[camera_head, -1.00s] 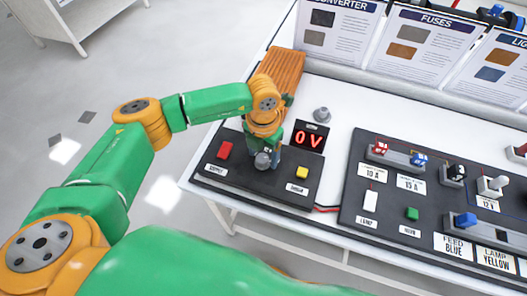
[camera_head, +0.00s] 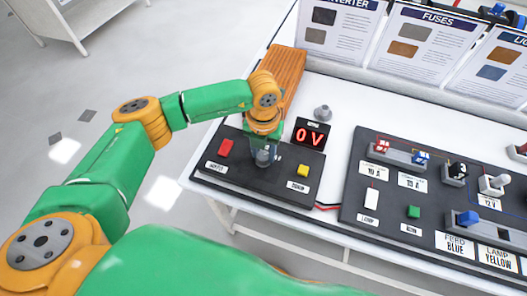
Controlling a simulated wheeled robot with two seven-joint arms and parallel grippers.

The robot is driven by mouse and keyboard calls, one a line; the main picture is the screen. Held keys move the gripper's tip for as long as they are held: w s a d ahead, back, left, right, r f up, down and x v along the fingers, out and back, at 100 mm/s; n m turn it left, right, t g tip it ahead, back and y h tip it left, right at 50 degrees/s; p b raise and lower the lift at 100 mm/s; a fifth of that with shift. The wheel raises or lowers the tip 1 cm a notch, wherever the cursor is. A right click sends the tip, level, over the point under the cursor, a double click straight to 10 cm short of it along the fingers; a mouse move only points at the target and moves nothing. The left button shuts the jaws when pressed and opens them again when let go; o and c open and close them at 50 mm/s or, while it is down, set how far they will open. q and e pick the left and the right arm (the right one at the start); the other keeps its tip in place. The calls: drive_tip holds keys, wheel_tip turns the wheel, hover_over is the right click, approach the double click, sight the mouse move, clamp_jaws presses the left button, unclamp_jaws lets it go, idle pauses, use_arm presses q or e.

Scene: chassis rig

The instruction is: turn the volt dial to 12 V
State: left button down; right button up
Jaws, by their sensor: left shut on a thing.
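The volt dial (camera_head: 263,157) is a grey knob on the black supply panel (camera_head: 240,180) at the left end of the bench. My left gripper (camera_head: 264,150) points down over it and is shut on the dial; its fingers partly hide the knob and any scale around it. The red display (camera_head: 310,134) just right of the dial reads 0 V. A red button (camera_head: 226,147) sits left of the dial and a yellow button (camera_head: 303,170) sits right of it. My right gripper is not in the view.
A wooden ribbed block (camera_head: 288,70) lies behind the panel, close to my left wrist. A small grey knob-like part (camera_head: 322,113) stands on the white bench. A second black board (camera_head: 385,200) with fuses and switches is to the right. Posters line the back.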

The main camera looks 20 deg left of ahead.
sight(262, 154)
use_arm(q)
drive_tip(key=n, duration=0.4)
drive_tip(key=shift+n, duration=0.3)
drive_tip(key=shift+a+n, duration=0.1)
drive_tip(key=shift+n, duration=1.8)
drive_tip(key=shift+c, duration=2.3)
unclamp_jaws()
wheel_tip(262, 154, up, 7)
drive_tip(key=shift+r+b, duration=0.1)
drive_tip(key=shift+b, duration=0.6)
